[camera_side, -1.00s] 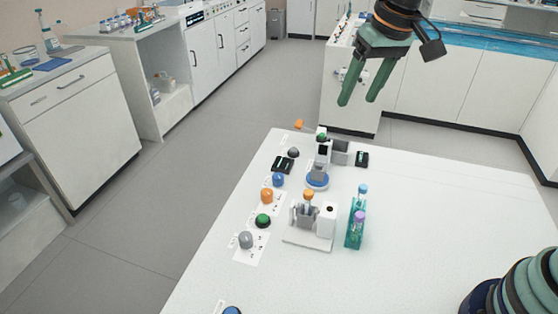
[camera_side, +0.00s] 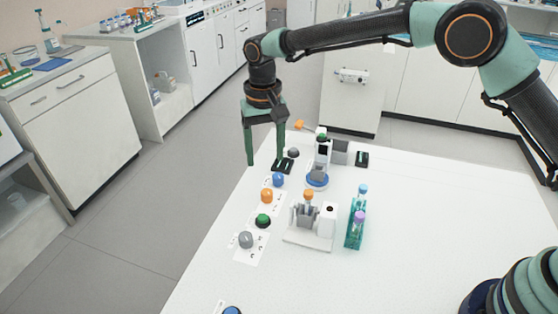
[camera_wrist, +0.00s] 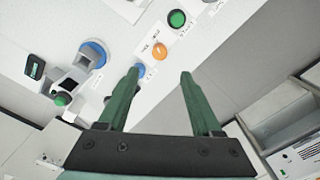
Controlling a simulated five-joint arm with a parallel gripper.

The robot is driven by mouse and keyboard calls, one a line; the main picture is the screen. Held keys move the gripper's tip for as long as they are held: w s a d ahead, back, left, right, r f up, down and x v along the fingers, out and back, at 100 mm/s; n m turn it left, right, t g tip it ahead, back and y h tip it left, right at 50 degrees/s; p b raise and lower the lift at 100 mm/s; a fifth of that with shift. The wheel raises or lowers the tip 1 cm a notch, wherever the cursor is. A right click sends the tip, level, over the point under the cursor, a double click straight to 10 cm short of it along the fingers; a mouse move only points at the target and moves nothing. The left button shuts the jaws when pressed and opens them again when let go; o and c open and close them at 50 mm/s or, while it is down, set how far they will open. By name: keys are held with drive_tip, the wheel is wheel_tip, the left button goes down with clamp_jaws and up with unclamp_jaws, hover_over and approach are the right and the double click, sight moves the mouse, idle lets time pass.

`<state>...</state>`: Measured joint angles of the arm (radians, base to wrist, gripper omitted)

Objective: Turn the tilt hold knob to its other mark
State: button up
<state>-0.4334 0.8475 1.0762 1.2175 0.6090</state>
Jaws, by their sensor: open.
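A row of round knobs runs along the left edge of the white table: grey (camera_side: 246,240), green (camera_side: 263,220), orange (camera_side: 266,196), blue (camera_side: 278,180) and dark grey (camera_side: 293,152). Their labels are too small to read, so I cannot tell which is the tilt hold knob. My gripper (camera_side: 265,160) is open and empty, pointing down above the table's left edge near the blue knob. In the wrist view, the orange knob (camera_wrist: 159,51) lies just beyond my fingertips (camera_wrist: 160,72). The blue knob (camera_wrist: 139,69) is partly hidden by the left finger.
A grey holder (camera_side: 308,240) with an orange-capped tube stands right of the knobs. A teal rack (camera_side: 355,228) with capped tubes is beside it. A blue-based device (camera_side: 317,181) stands farther back. The table's right side is clear.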

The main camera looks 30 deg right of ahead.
sight(267, 192)
wheel_tip(267, 192, down, 11)
drive_tip(key=shift+f, duration=0.1)
idle(0.3)
clamp_jaws()
